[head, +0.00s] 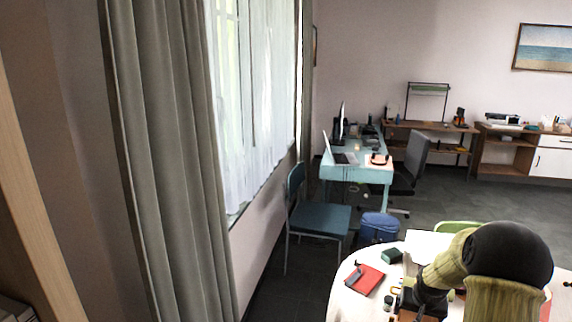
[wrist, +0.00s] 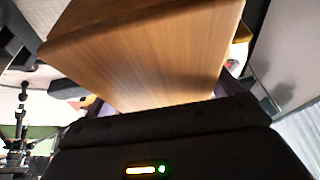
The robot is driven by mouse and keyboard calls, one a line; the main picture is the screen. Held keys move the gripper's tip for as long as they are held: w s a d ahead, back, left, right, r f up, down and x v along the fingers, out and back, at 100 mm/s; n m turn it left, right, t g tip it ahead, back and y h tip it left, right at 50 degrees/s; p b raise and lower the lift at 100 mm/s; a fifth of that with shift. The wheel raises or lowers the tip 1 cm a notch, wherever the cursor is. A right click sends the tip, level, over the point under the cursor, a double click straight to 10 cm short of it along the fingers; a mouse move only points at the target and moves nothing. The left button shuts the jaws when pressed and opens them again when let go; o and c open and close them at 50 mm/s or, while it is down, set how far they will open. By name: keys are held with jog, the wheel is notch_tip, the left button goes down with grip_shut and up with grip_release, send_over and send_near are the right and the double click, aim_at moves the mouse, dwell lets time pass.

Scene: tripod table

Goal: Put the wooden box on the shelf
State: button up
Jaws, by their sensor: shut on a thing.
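The wooden box (wrist: 160,60) fills the upper middle of the wrist view, its smooth brown faces very close to the camera. My gripper (head: 425,300) is shut on it; the dark gripper body runs along the bottom of the wrist view. In the head view my gripper is low over the white round table, mostly behind my own arm, and the box cannot be made out clearly there. A tall light wooden panel (head: 38,225) stands at the far left of the head view, with dark items at its foot; whether it is part of the shelf is unclear.
The round table (head: 345,305) carries a red book (head: 364,280), a dark green box (head: 391,256) and small clutter. A blue chair (head: 318,219) and a blue bag (head: 378,228) stand behind it. A grey curtain (head: 170,150) hangs at left. Dark floor is open at right.

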jog(key=s+a+f+n+y, duration=0.1)
jog(key=s+a+f+n, duration=0.15)
jog(key=a, duration=0.45)
jog(key=s+a+f+n, duration=0.1)
jog(key=s+a+f, duration=0.15)
jog(key=a, duration=0.45)
jog(key=s+a+f+n+y, duration=0.1)
jog(key=a+f, duration=0.2)
jog(key=a, duration=0.5)
notch_tip(320, 180, down, 10)
jog(key=b, duration=1)
notch_tip(320, 180, up, 10)
jog(key=w+p, duration=0.2)
jog(key=p, duration=1.2)
jog(key=shift+d+t, duration=0.25)
jog(key=shift+t, duration=0.05)
jog(key=shift+r, duration=0.1)
